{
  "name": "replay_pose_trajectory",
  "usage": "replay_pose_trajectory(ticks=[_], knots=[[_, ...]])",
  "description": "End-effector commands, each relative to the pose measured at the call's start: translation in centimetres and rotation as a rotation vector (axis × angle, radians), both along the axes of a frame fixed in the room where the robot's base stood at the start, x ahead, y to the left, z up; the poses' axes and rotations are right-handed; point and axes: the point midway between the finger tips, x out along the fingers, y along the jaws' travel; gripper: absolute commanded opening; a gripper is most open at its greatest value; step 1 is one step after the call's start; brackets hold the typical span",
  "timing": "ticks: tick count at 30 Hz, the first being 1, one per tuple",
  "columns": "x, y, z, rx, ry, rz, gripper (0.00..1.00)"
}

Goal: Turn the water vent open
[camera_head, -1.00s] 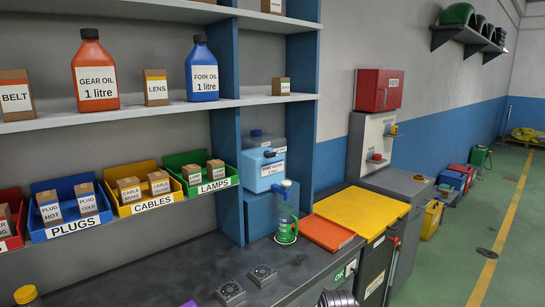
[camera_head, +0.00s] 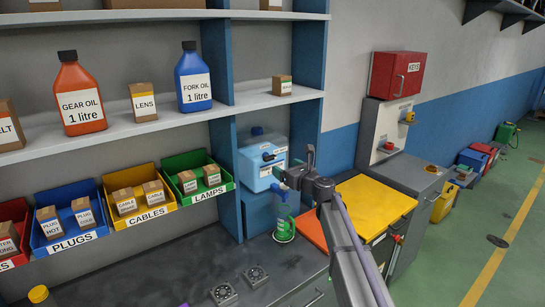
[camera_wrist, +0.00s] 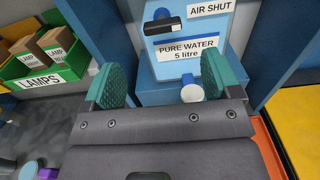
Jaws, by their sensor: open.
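The blue water container (camera_head: 251,171) stands in a shelf bay; the wrist view shows its "PURE WATER 5 litre" label (camera_wrist: 187,48). A black vent lever (camera_wrist: 165,27) with a blue hub lies roughly level across its front, beside an "AIR SHUT" label (camera_wrist: 212,9). The lever also shows in the head view (camera_head: 274,155). My gripper (camera_head: 296,166) is in front of the container, just right of the lever in the head view. In the wrist view its green-padded fingers (camera_wrist: 165,68) are wide apart, with nothing between them. The lever appears beyond the fingertips, untouched.
The green LAMPS bin (camera_head: 207,189) is left of the container. Blue shelf uprights (camera_head: 305,90) flank the bay. An orange tray (camera_head: 309,231) and yellow lid (camera_head: 376,206) lie right.

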Motion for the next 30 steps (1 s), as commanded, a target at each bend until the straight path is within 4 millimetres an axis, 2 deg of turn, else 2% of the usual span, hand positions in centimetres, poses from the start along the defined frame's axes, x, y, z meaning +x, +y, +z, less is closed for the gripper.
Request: replay_pose_trajectory(ticks=[5, 12, 15, 24, 30], knots=[[2.1, 1.8, 0.0, -0.003, -0.001, 0.002, 0.83], [6.4, 5.5, 0.0, -0.004, -0.002, 0.003, 0.83], [7.5, 6.6, 0.0, -0.004, -0.003, 0.002, 0.83], [7.8, 7.0, 0.0, -0.004, -0.003, 0.001, 0.82], [7.8, 7.0, 0.0, -0.004, -0.003, 0.002, 0.63]])
